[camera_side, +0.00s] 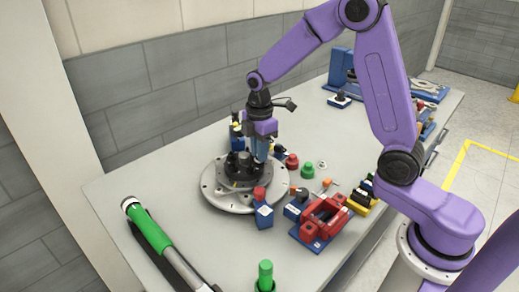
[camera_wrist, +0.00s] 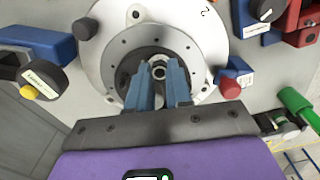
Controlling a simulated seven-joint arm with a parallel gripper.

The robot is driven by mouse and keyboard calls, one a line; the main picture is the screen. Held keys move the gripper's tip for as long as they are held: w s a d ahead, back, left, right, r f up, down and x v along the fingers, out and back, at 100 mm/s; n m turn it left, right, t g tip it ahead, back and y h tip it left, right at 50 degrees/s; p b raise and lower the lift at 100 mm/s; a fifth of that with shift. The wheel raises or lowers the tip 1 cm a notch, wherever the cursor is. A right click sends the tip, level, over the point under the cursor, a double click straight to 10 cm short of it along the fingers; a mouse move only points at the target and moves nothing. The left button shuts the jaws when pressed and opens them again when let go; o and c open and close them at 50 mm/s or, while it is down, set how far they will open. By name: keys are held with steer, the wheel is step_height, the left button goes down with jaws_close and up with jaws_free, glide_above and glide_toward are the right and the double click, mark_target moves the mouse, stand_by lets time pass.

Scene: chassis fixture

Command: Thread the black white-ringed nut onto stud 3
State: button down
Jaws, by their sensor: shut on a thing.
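My gripper (camera_side: 262,157) reaches down over the round metal chassis fixture (camera_side: 217,196), at its dark raised hub (camera_side: 238,172). In the wrist view its two blue fingers (camera_wrist: 158,76) are closed around a small dark round part with a pale ring, which I take as the black white-ringed nut (camera_wrist: 158,70). The nut is over the dark hub (camera_wrist: 133,50); whether it touches a stud below cannot be told. The fingers hide part of the hub. A numeral 2 shows on the pale flange (camera_wrist: 205,35); no numeral 3 is readable, and stud 3 cannot be made out.
A blue block with a red cap (camera_side: 264,215) stands at the disc's front edge. Red (camera_side: 292,161) and green (camera_side: 308,171) knobs and a red vise (camera_side: 322,215) are to the right. A green-handled tool (camera_side: 150,230) lies front left.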

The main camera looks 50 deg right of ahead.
steer(key=m, duration=0.3)
stand_by(0.4)
steer(key=shift+f+m, duration=0.1)
steer(key=shift+m, duration=1.7)
steer(key=shift+m, duration=1.7)
